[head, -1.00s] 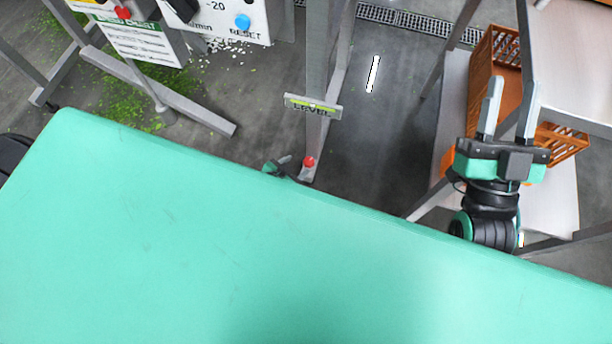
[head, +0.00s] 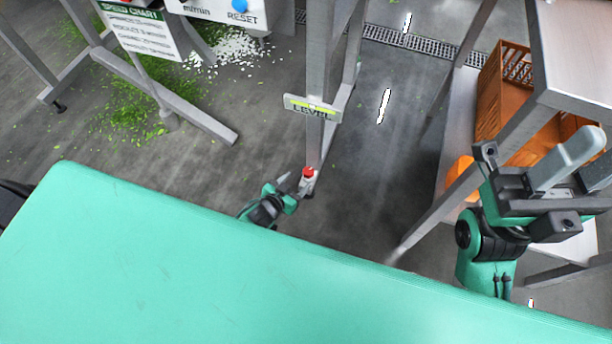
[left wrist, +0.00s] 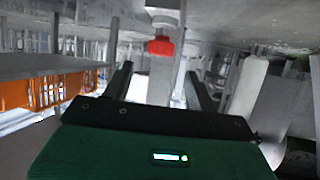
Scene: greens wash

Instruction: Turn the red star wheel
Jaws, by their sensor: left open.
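The red star wheel (head: 308,171) is a small red knob low on the grey post, below the LEVEL sign (head: 312,107). It also shows in the left wrist view (left wrist: 160,46), top middle, on a pale fitting. My left gripper (head: 294,186) is just left of the wheel in the head view, beyond the green surface. In the left wrist view its dark fingers (left wrist: 158,78) are apart, with the wheel beyond the gap and nothing held. Whether a finger touches the wheel cannot be told. My right gripper (head: 585,160) is at the right, its fingers apart and empty.
An orange crate (head: 502,85) stands on a shelf under the table at right. A panel with a blue RESET button (head: 239,5) is top left. Green scraps (head: 130,108) litter the floor. A drain grate (head: 415,42) crosses the back.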

